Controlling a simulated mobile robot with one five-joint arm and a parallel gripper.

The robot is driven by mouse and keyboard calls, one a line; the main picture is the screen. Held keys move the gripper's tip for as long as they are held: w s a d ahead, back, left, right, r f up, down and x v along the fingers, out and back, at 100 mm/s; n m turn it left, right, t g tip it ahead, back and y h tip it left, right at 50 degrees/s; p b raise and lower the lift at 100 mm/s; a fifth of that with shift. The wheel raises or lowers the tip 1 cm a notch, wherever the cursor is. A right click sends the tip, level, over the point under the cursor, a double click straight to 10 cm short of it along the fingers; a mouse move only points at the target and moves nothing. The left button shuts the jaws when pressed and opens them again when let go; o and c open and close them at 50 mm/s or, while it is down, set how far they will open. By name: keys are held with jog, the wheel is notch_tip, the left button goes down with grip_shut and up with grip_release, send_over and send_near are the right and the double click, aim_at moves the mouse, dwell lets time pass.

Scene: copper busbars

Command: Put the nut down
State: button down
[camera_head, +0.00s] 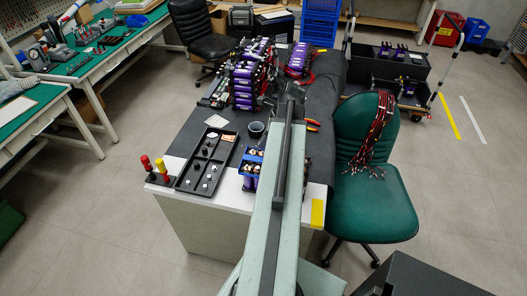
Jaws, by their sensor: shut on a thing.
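My arm (272,215) reaches from the bottom edge up over the table. Its far end lies in front of the dark mat, and I make out no fingertips there, so my gripper is not seen. No nut can be made out in or near the arm's end. A black compartment tray (178,184) lies on the near left part of the table, left of my arm. Small metal parts sit in its compartments, too small to name surely. A blue holder with copper-coloured round parts (251,168) stands just left of my arm and is partly hidden by it.
Purple battery-like modules (244,83) stand at the back of the dark mat (190,127). A dark cup (256,130) and red-and-yellow-handled posts (161,168) are on the table. A green chair (372,208) with cables stands close on the right.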

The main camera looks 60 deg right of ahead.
notch_tip(320, 180, down, 4)
jog(key=b, duration=0.3)
jog(key=shift+f, duration=0.1)
jog(key=shift+r, duration=0.2)
jog(key=c, duration=1.4)
grip_release()
jog(key=shift+f, duration=0.2)
jog(key=p+v, duration=0.7)
jog(key=v, duration=0.1)
jog(key=shift+w+a+r, duration=0.1)
jog(key=shift+w+a, duration=0.05)
